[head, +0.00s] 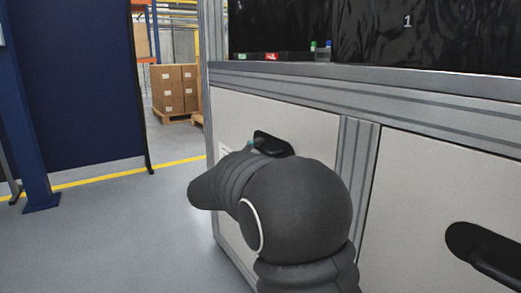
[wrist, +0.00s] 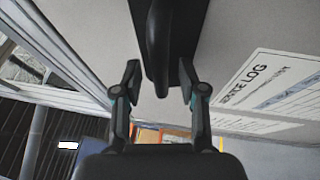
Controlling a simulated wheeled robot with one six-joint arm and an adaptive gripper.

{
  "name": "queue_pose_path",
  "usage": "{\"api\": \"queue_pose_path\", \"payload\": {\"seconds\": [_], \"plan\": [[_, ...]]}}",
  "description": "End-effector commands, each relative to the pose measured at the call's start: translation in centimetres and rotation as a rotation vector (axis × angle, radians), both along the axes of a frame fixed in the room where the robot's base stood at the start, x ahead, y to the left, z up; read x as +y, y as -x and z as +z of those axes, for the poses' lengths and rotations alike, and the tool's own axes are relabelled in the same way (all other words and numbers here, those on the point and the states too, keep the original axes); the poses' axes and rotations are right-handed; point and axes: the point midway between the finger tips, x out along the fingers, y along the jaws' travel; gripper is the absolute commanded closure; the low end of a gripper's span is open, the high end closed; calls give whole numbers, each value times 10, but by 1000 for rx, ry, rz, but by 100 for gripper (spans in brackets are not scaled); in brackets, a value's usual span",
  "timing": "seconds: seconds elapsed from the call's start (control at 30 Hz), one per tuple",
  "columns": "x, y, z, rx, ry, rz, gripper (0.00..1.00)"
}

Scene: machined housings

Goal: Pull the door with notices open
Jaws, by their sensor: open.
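The door with notices (head: 232,112) is the pale left panel below the counter in the head view. It looks closed. Its black handle (head: 273,143) shows just beyond my arm, which covers much of the panel. In the wrist view, the dark handle (wrist: 158,45) runs down between the two fingers of my gripper (wrist: 160,73). My gripper is open, with a finger on each side of the handle and gaps visible. A white sheet headed "SERVICE LOG" (wrist: 268,85) is on the door, right of the handle. In the head view my fingers are mostly hidden.
A second pale door (head: 420,190) with a black handle (head: 487,256) is at the right, past a grey metal post (head: 354,165). Dark blue partition (head: 80,85) and stacked cartons (head: 175,88) stand at the left. The grey floor (head: 130,230) left of the cabinet is clear.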

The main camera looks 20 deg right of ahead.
Motion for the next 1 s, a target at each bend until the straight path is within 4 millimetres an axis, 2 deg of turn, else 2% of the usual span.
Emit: {"api": "queue_pose_path", "payload": {"seconds": [0.13, 0.43, 0.47, 0.6, 0.63, 1.0], "plan": [[-9, -5, 1, 1, 0, -2, 59], [-10, -6, 2, 1, 0, 0, 59], [-10, -6, 1, 1, 0, 0, 61], [-10, -6, 2, 1, 0, 0, 96], [-10, -6, 2, 0, -1, -1, 100], [-9, -5, 2, 0, 0, -14, 100]]}}
